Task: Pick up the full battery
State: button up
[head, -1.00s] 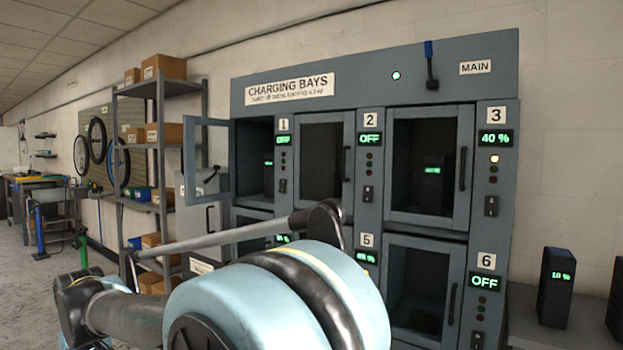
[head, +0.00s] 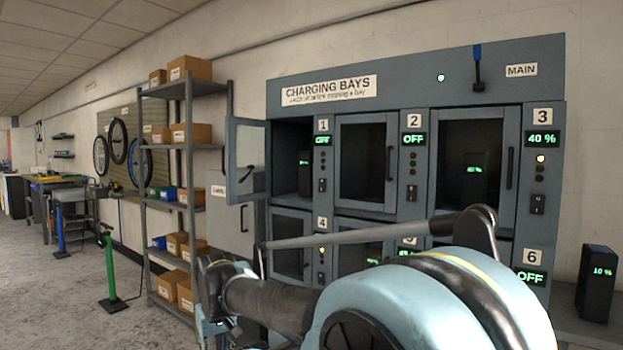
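Dark batteries with green readouts stand in the charging cabinet (head: 420,90). The battery in bay 1 (head: 304,178) is behind an open glass door (head: 246,160); its readout is too small to read. The battery in bay 3 (head: 475,185) is behind a closed door, and the bay display reads 40 %. Another battery (head: 596,285) stands outside at the right and reads 10 %. Bays 2 and 6 show OFF. My arm covers much of bays 5 and 6, where a green readout partly shows. I cannot tell which battery is full.
A shelf rack (head: 188,170) with cardboard boxes and bins stands left of the cabinet. The open bay 1 door sticks out between them. A green stand (head: 111,270) is on the floor at the left. The grey floor (head: 60,310) in the left foreground is largely clear.

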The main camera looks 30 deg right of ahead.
jog(key=shift+o, duration=1)
jog(key=o, duration=0.9)
jog(key=shift+d+r+n+h, duration=0.3)
jog(key=shift+d+r, duration=0.5)
jog(key=shift+r, duration=0.2)
jog(key=w+d+r+n+t+h, duration=0.1)
jog(key=w+d+r+n+h, duration=0.5)
jog(key=w+d+r, duration=0.75)
jog(key=w+d+r+n+t+h, duration=0.2)
jog(key=w+d+r+n+h, duration=0.5)
jog(key=r, duration=1)
jog(key=w+d+r+n+t+h, duration=0.1)
jog(key=w+d+r+n+h, duration=0.2)
jog(key=w+d+r+n, duration=0.85)
jog(key=w+d+r+m, duration=0.1)
jog(key=w+d, duration=0.2)
jog(key=d, duration=0.3)
jog(key=w+d+r+m, duration=0.1)
jog(key=w+d, duration=0.2)
jog(key=d, duration=0.4)
jog(key=w+d+r+m, duration=0.1)
jog(key=w+d, duration=0.2)
jog(key=d, duration=0.3)
jog(key=shift+w+d+r+t, duration=0.1)
jog(key=shift+d+r+t, duration=0.15)
jog(key=shift+r+t, duration=0.05)
